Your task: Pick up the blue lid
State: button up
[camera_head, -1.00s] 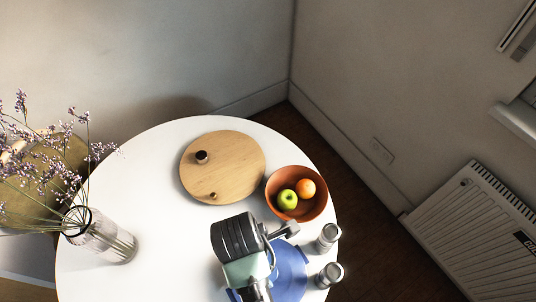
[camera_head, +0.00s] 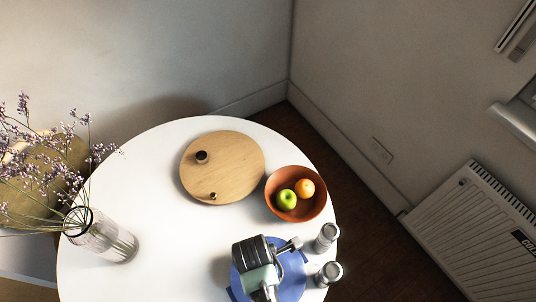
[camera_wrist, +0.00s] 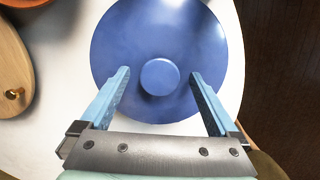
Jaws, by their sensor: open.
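The blue lid (camera_head: 293,281) lies on the round white table near its front right edge, partly hidden by my arm in the head view. In the wrist view the blue lid (camera_wrist: 160,35) is a wide disc with a round knob (camera_wrist: 160,77) in its middle. My gripper (camera_wrist: 158,72) is open over the lid, with one finger on each side of the knob and a gap on both sides. Its height above the lid is hard to tell. In the head view the fingers are mostly hidden behind my wrist.
The white table (camera_head: 150,185) holds a wooden board (camera_head: 235,165), a terracotta bowl (camera_head: 296,211) with a green apple and an orange, two metal-topped shakers (camera_head: 326,237) (camera_head: 329,274) beside the lid, and a glass vase of flowers (camera_head: 100,238). The table's left middle is clear.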

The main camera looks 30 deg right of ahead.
grip_shut()
dwell(0.3)
jog(key=shift+r, duration=0.1)
